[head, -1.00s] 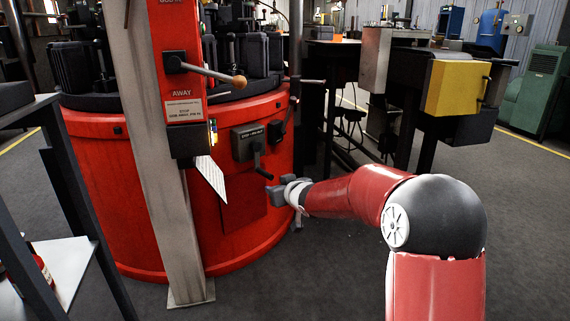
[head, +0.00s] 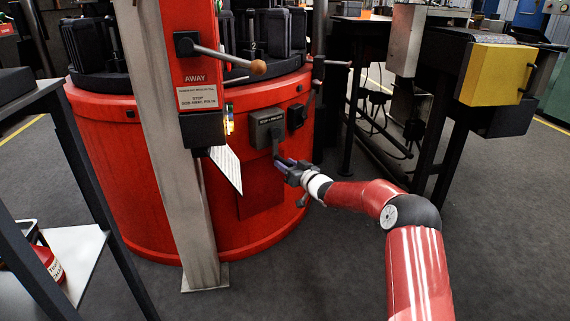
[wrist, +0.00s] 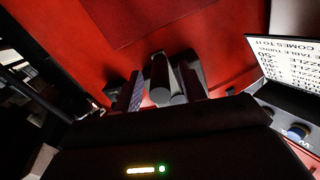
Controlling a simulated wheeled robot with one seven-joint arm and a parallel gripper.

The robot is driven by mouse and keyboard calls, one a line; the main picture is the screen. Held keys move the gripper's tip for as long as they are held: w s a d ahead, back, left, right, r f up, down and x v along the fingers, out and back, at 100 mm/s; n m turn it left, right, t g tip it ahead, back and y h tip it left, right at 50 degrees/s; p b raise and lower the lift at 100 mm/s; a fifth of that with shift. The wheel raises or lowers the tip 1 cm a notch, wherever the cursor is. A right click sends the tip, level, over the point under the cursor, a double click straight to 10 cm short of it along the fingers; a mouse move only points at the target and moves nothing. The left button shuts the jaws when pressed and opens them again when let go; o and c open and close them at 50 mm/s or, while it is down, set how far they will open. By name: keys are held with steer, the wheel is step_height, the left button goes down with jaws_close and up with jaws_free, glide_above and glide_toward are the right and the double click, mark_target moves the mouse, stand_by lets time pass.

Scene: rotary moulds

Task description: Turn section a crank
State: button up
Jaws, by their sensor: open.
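A dark grey box (head: 267,128) with a short crank is fixed to the side of the red round machine in the head view. Its lettering is too small to read surely. The crank handle (head: 275,146) hangs down from the box. My gripper (head: 282,163) is at the handle's lower end, close to the red wall. In the wrist view my gripper (wrist: 161,82) is open, with a dark rounded handle (wrist: 159,75) between its fingers. I cannot tell whether either finger touches it.
A smaller dark box with a lever (head: 297,116) sits just right of the crank box. A steel post (head: 180,170) stands to the left, with a wooden-knobbed lever (head: 225,57) above. A white sign plate (head: 228,167) juts out nearby. Grey floor is clear at front centre.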

steer(key=shift+w+a, duration=0.5)
steer(key=shift+w, duration=0.05)
jaws_close()
